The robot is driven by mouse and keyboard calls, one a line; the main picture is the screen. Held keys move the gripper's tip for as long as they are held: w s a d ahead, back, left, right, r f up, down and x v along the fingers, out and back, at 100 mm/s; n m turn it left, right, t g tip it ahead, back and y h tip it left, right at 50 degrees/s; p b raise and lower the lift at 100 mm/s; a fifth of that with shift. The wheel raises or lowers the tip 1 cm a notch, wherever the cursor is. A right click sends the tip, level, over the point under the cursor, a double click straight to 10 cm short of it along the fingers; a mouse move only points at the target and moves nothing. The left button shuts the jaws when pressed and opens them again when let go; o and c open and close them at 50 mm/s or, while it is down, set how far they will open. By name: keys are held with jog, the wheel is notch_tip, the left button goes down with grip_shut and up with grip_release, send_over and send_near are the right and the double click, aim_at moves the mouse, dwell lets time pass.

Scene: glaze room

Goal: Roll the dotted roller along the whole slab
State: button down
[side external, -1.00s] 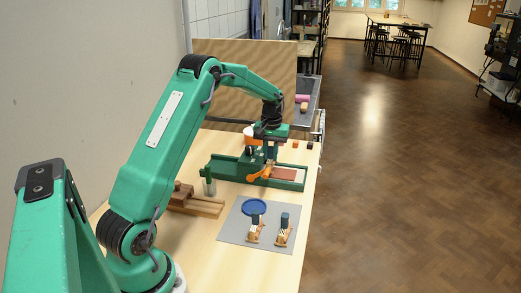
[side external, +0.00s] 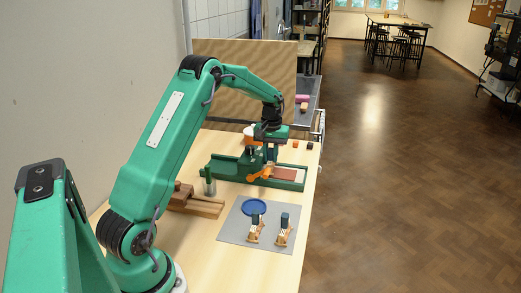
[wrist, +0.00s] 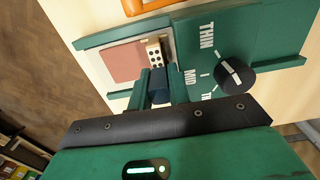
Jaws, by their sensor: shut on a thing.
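My gripper (wrist: 160,88) is shut on the dark blue handle of the dotted roller (wrist: 153,52), whose cream drum with black dots shows beyond the fingers in the wrist view. The reddish-brown slab (wrist: 121,62) lies in the green tray (wrist: 100,41), beside the roller on its left. I cannot tell whether the drum touches the slab. In the side view my gripper (side external: 267,152) is over the middle of the green tray (side external: 227,170). The slab (side external: 285,174) shows to its right there, and the drum is not clear.
A black dial (wrist: 234,75) sits on the tray. A grey mat (side external: 232,233) holds a blue disc (side external: 255,207) and two blue-handled tools (side external: 283,232). Wooden blocks (side external: 195,203) stand left.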

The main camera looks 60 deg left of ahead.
jog(key=shift+f, duration=0.45)
dwell(0.7)
jog(key=shift+w+d, duration=0.1)
jog(key=shift+w, duration=0.05)
jog(key=shift+w+d, duration=0.35)
jog(key=shift+d, duration=0.05)
jog(key=shift+w+d, duration=0.15)
dwell(0.4)
jog(key=shift+w+d, duration=0.35)
jog(key=shift+d, duration=0.05)
dwell(0.4)
jog(key=shift+w+d, duration=0.1)
jog(key=shift+w, duration=0.05)
jog(key=shift+w+d+f, duration=0.1)
jog(key=shift+w+d, duration=0.25)
jog(key=shift+d, duration=0.1)
dwell(0.4)
